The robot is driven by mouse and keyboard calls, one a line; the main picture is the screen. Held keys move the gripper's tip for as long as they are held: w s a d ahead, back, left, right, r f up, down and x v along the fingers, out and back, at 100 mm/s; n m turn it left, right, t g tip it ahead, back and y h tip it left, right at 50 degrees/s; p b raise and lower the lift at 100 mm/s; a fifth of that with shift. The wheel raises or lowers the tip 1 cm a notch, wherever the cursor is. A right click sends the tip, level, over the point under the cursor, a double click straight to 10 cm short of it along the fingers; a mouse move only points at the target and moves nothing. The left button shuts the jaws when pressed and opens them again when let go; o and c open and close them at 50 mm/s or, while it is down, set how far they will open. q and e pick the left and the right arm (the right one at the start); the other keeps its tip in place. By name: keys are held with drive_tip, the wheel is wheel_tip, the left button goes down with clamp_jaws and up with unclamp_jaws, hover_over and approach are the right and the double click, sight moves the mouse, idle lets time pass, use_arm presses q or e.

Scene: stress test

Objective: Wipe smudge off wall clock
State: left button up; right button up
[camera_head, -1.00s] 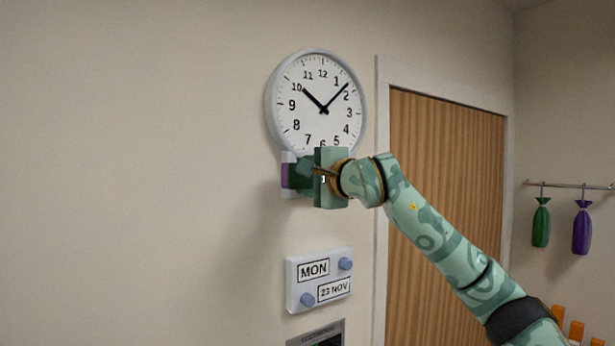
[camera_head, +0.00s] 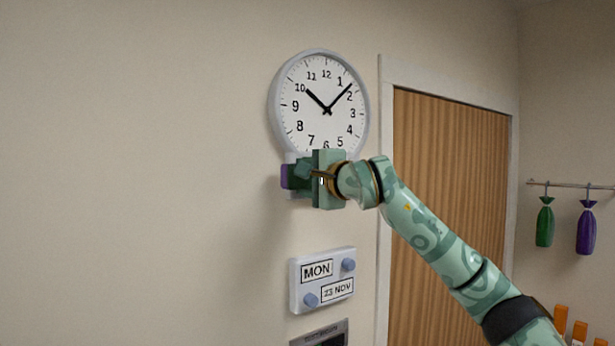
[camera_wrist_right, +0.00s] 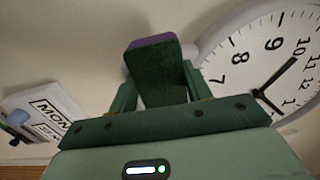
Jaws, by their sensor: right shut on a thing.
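The round white wall clock (camera_head: 318,125) with a grey rim hangs on the wall; its lower edge is partly hidden by my right gripper. I see no clear smudge on the visible dial. My right gripper (camera_head: 300,174) is just below the clock, shut on a dark green block with a purple side (camera_head: 285,177). In the right wrist view the block (camera_wrist_right: 160,75) sits between the fingers (camera_wrist_right: 158,92), its green face towards the camera. The clock (camera_wrist_right: 262,60) is beside it at the right. Whether the block touches the wall is unclear. My left gripper is out of view.
A white date panel (camera_head: 322,272) with blue knobs is below on the wall, with a grey box (camera_head: 320,335) under it. A wooden door (camera_head: 450,170) is at right. Green (camera_head: 545,222) and purple (camera_head: 586,228) bags hang from a rail. The wall at left is bare.

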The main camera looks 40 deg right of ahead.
drive_tip(key=shift+w, duration=0.2)
drive_tip(key=shift+s+d+p, duration=0.15)
drive_tip(key=shift+d, duration=0.8)
drive_tip(key=shift+s+d+p, duration=0.15)
drive_tip(key=shift+d, duration=0.8)
drive_tip(key=shift+a+r, duration=0.15)
drive_tip(key=shift+a, duration=0.05)
drive_tip(key=shift+w+a+f, duration=0.15)
drive_tip(key=shift+a+f, duration=0.05)
drive_tip(key=shift+a, duration=0.45)
drive_tip(key=shift+a+r+p, duration=0.1)
drive_tip(key=shift+a+p, duration=0.2)
drive_tip(key=shift+a, duration=0.9)
drive_tip(key=shift+d, duration=0.15)
